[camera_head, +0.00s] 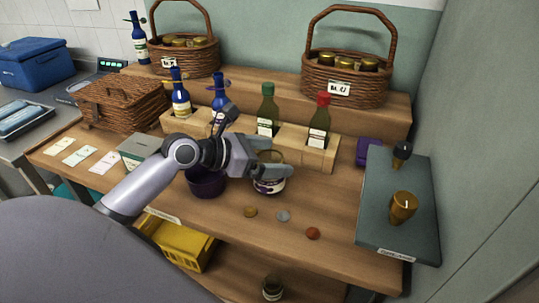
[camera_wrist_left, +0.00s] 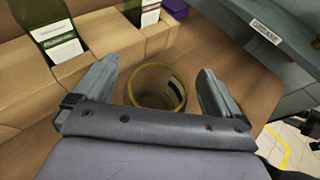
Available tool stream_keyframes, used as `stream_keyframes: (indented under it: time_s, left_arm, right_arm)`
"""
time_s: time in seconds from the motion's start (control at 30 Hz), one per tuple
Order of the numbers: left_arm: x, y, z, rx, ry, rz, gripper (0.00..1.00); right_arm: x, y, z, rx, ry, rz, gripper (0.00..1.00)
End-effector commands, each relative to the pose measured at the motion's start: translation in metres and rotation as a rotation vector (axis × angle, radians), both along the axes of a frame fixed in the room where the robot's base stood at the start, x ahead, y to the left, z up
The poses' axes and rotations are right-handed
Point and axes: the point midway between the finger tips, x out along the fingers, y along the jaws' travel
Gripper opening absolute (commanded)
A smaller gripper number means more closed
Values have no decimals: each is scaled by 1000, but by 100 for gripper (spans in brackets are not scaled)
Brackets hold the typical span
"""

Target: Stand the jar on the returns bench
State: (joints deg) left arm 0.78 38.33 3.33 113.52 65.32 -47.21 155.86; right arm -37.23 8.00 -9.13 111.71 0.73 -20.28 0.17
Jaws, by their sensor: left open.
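A glass jar (camera_head: 268,186) with a gold rim and a pale label stands on the wooden bench in the head view, partly covered by my left gripper. It also shows in the left wrist view (camera_wrist_left: 157,88), open at the top and upright. My left gripper (camera_head: 276,158) is open, with one finger on each side of the jar; in the left wrist view, gaps show between the jar and both fingers (camera_wrist_left: 160,75). Which surface is the returns bench cannot be told from the labels. My right gripper is not in view.
Bottles stand in a wooden rack (camera_head: 290,145) behind the jar. A purple bowl (camera_head: 207,184) is close on the left. Small discs (camera_head: 284,216) lie in front. A grey labelled board (camera_head: 385,225) on the right holds a gold cup (camera_head: 403,207). Another jar (camera_head: 272,288) is below.

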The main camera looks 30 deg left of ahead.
Motion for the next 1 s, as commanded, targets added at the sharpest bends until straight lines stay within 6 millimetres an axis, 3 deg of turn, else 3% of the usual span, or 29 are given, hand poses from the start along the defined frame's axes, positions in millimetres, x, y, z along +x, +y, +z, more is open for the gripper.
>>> stream_keyframes:
  time_s: [0.27, 0.7, 1.0]
  left_arm:
    - [-10, 6, 5, 0, 1, 1, 98]
    - [-64, 39, 31, 1, 3, 0, 98]
    - [-89, 54, 44, -1, 0, 0, 98]
  right_arm:
    - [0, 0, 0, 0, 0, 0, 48]
    - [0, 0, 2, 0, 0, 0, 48]
    - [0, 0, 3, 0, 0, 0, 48]
